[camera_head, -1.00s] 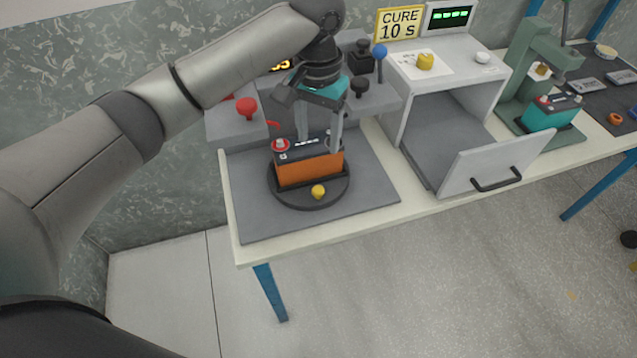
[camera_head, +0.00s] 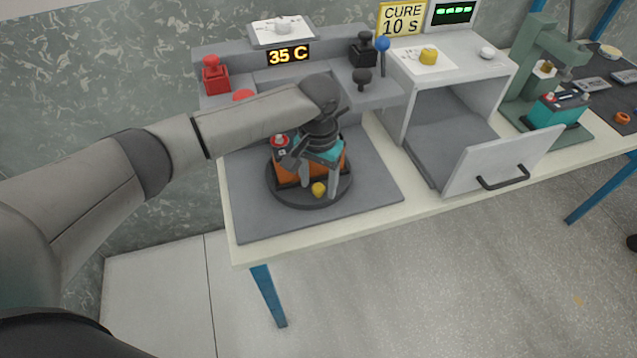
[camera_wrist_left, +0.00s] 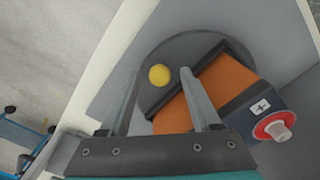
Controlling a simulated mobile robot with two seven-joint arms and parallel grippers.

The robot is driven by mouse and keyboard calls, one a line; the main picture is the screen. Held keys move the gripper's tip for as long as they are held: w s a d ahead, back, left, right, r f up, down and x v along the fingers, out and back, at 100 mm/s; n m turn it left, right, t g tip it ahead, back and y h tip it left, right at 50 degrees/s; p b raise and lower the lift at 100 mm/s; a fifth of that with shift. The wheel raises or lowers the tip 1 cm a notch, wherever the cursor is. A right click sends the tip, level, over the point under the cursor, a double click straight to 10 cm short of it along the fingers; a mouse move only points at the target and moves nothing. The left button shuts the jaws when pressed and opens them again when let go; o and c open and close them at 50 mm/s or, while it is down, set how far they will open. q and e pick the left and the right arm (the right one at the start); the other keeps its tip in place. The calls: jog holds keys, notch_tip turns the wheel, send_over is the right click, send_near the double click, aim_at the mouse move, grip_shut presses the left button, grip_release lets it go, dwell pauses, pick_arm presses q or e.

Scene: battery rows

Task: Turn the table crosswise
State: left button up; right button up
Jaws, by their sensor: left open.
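The round dark turntable (camera_head: 283,195) sits on a grey mat and carries an orange battery (camera_head: 290,172) with a dark top and a red terminal. A yellow knob (camera_head: 318,189) stands on the turntable's front edge. My left gripper (camera_head: 319,193) is open and low at the knob, partly hiding the battery. In the left wrist view the yellow knob (camera_wrist_left: 159,75) appears between the two fingertips (camera_wrist_left: 160,76), with the turntable (camera_wrist_left: 190,46) and battery (camera_wrist_left: 232,80) beyond. Whether a finger touches the knob I cannot tell. My right gripper is out of view.
A grey console behind has a 35 C display (camera_head: 288,55), a red button block (camera_head: 215,75) and black knobs. To the right, a white oven's door (camera_head: 500,165) hangs open. A green press (camera_head: 535,70) holds a teal battery (camera_head: 556,112). The mat (camera_head: 245,215) is clear in front.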

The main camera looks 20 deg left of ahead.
pick_arm(q)
jog(key=shift+f, duration=0.1)
grip_shut()
dwell(0.5)
dwell(0.9)
